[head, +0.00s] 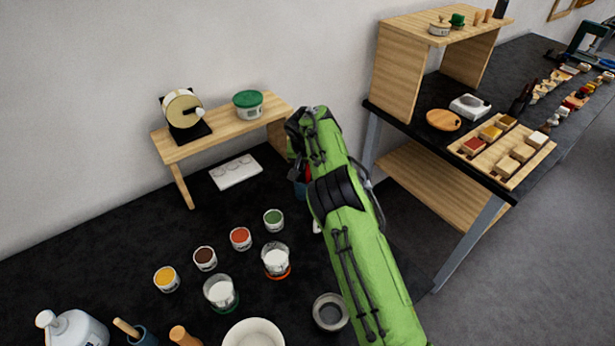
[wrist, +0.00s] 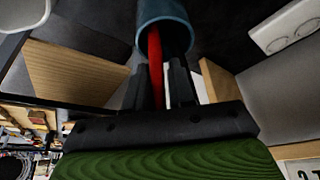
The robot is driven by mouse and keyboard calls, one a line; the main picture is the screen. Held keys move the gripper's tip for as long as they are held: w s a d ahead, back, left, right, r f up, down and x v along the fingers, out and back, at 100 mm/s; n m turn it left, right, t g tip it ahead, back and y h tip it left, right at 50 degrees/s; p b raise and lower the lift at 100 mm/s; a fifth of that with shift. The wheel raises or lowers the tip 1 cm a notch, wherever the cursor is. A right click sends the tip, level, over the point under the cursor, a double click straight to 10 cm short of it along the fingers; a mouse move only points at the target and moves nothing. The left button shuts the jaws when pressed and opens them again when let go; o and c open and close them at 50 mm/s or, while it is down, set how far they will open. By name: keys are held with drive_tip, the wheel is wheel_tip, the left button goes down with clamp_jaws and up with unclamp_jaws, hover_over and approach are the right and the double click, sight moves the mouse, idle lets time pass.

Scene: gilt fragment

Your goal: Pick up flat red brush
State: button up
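The flat red brush (wrist: 155,60) stands in a blue cup (wrist: 166,13), its red handle sticking out toward my gripper in the wrist view. My gripper (wrist: 160,85) has its two black fingers close on either side of the red handle. I cannot tell whether both fingers press on it. The brush's other end is hidden inside the cup. In the head view my green arm hides most of the cup; a bit of blue cup (head: 299,189) and a bit of red show beside the arm.
Paint jars, such as a green one (head: 273,220) and a red one (head: 240,238), stand left of my arm on the dark table. A wooden shelf (head: 225,128) stands behind. A grey metal bowl (head: 330,312) is near my arm. Another table (head: 455,165) is at right.

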clamp_jaws()
wheel_tip(320, 180, up, 10)
drive_tip(key=p, duration=0.3)
idle(0.3)
